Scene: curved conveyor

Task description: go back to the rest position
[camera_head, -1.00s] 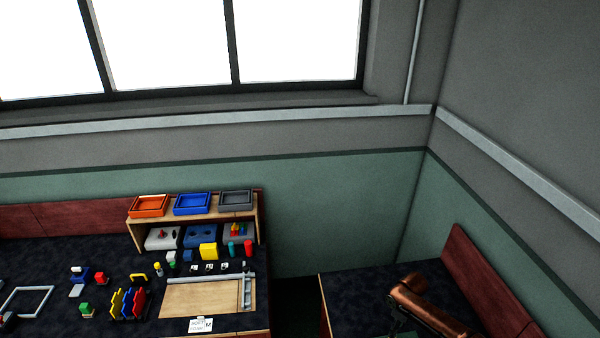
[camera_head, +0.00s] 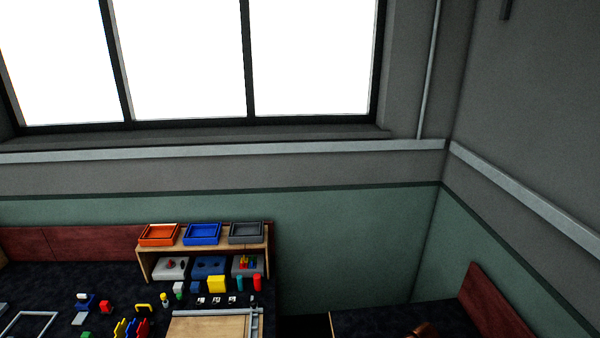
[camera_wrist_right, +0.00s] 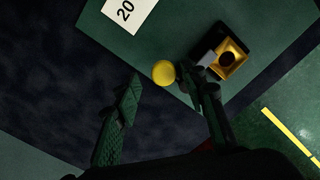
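My right gripper (camera_wrist_right: 158,88) shows in the right wrist view with its two dark fingers spread apart and nothing held between them. Past the right fingertip a yellow round thing (camera_wrist_right: 163,72) shows beyond the gripper. Beside it is a dark block with a yellow square recess (camera_wrist_right: 231,60). In the head view a copper-coloured part of my arm (camera_head: 424,330) just shows at the bottom edge. My left gripper is not in view.
In the head view a wooden shelf (camera_head: 143,262) carries an orange tray (camera_head: 158,240), a blue tray (camera_head: 202,240) and a grey tray (camera_head: 246,236). Several small coloured parts lie on the dark bench before it. A gap separates this bench from the dark right-hand table (camera_head: 375,322).

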